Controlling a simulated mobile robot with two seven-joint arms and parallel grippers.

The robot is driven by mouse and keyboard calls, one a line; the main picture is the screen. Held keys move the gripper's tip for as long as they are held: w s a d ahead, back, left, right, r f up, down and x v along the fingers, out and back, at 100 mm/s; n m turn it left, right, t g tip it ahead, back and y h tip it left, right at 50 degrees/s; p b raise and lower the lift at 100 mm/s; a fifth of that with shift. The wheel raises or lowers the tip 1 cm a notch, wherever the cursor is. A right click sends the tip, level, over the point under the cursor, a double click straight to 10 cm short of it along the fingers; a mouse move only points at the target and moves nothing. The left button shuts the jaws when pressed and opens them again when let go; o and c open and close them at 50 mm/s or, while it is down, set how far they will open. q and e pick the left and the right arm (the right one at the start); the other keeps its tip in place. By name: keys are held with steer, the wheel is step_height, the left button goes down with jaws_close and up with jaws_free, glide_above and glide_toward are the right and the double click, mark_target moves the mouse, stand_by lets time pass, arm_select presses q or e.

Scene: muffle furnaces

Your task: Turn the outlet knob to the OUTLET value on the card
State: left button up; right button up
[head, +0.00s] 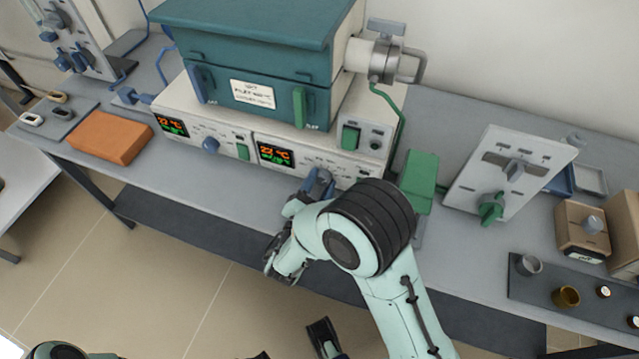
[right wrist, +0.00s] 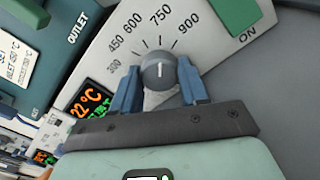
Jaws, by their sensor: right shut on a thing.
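The outlet knob (right wrist: 158,70) is a round grey knob with a white pointer line, in the right wrist view. Its dial (right wrist: 118,48) runs from 300 to 900, and the pointer aims about straight up, near 750. My right gripper (right wrist: 157,88) has its two blue fingers on either side of the knob, shut on it. In the head view my right gripper (head: 318,185) is at the right-hand control panel (head: 270,138) and hides the knob. The white card (head: 252,94) is on the teal furnace front; its small text is blurred. Dark parts of my left gripper (head: 323,338) show at the bottom edge.
Beside the dial are a red-green display (right wrist: 95,100) reading 22 °C and a green switch (right wrist: 238,12) marked ON. A green block (head: 420,178) and a tilted panel with a green knob (head: 491,208) stand to the right. An orange block (head: 108,137) lies left.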

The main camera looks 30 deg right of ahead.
stand_by(0.3)
steer(key=o, duration=1.1)
steer(key=shift+c, duration=0.2)
steer(key=shift+a, duration=0.1)
arm_select(q)
steer(key=shift+s+d+r+p, duration=0.25)
steer(key=shift+s+r+p, duration=0.2)
steer(key=shift+s, duration=0.1)
arm_select(e)
steer(key=v, duration=1.3)
steer(key=shift+s, duration=0.15)
